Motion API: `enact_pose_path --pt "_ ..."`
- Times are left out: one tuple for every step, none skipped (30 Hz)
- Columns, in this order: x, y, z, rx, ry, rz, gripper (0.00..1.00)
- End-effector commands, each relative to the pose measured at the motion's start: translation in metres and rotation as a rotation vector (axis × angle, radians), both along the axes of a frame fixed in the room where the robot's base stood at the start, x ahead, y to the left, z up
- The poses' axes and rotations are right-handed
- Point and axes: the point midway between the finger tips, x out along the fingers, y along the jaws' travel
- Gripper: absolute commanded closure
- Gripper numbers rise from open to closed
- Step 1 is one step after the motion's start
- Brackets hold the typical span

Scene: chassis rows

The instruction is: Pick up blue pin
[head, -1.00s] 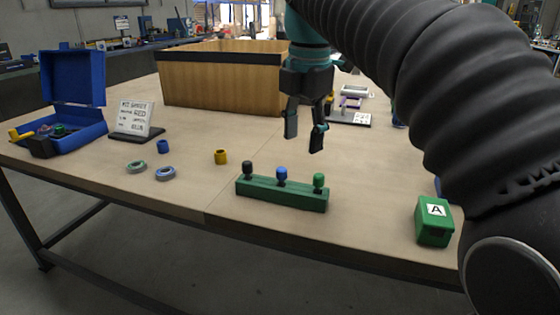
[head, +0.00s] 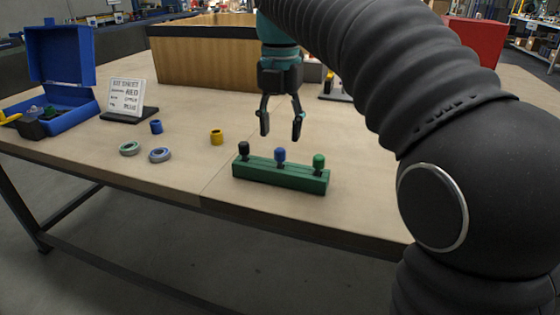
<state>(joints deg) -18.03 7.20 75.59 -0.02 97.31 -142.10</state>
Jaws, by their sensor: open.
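The blue pin (head: 280,156) stands upright in the middle of a green block (head: 268,174) on the table. A black pin (head: 244,149) stands to its left and a green pin (head: 319,162) to its right in the same block. My gripper (head: 280,136) points down with its two fingers apart and nothing between them. In the picture its fingertips are just above the blue pin's head. The head view alone does not show clearly how far behind or above the pin they are.
A yellow ring (head: 216,137), a blue ring (head: 156,127) and two flat rings (head: 160,155) lie to the left. A sign (head: 126,97) and an open blue case (head: 62,70) stand farther left. A wooden box (head: 205,60) stands behind my gripper.

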Motion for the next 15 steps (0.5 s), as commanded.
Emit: enact_pose_path --pt "0.000 -0.001 -0.004 0.001 -0.001 -0.001 0.47" --pt "0.000 -0.001 -0.005 0.001 -0.001 -0.001 0.47" --pt "0.000 -0.001 -0.006 0.001 -0.001 -0.001 0.47" --pt "0.000 -0.001 -0.008 0.000 -0.001 -0.002 0.47" --pt "0.000 -0.001 -0.009 0.000 0.000 -0.001 0.47" --pt "0.000 -0.001 -0.013 0.000 0.000 -0.001 0.47" --pt "0.000 0.000 -0.016 0.000 0.000 -0.001 0.47" --pt "0.000 0.000 -0.021 0.000 0.000 -0.001 0.47" --pt "-0.001 0.000 -0.027 -0.001 0.001 -0.001 0.47" --pt "-0.001 0.000 -0.031 0.000 0.000 -0.001 0.47" --pt "-0.001 0.000 -0.036 0.000 0.000 -0.001 0.47" --pt "-0.001 0.000 -0.041 0.000 0.000 -0.001 0.47" --pt "-0.001 0.000 -0.045 0.000 0.000 -0.001 0.47" --pt "-0.001 0.000 -0.048 0.000 0.000 -0.001 0.47" --pt "-0.001 0.000 -0.052 0.000 0.000 -0.001 0.47"
